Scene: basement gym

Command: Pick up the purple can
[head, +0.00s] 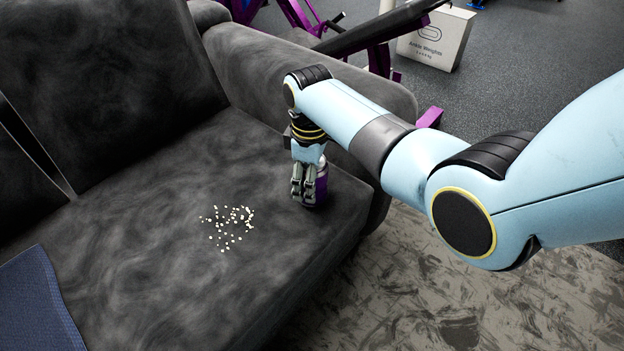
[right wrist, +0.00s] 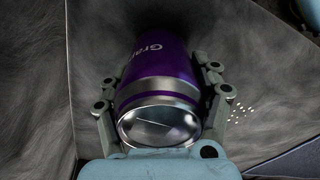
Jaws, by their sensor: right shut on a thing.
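The purple can (right wrist: 160,68) shows large in the right wrist view, with a silver end and white lettering on its side. My right gripper (right wrist: 162,98) has a finger on each side of the can and is shut on it. In the head view the right gripper (head: 310,188) points down at the sofa seat near the armrest, and the purple can (head: 321,187) is partly hidden behind its fingers. I cannot tell whether the can touches the seat. My left gripper is not in view.
The dark grey sofa (head: 150,260) has white crumbs (head: 230,226) scattered on its seat, left of the gripper. A blue cloth (head: 38,300) lies at the lower left. The sofa armrest (head: 310,80) rises behind the gripper. A white box (head: 438,38) and purple gym equipment stand beyond.

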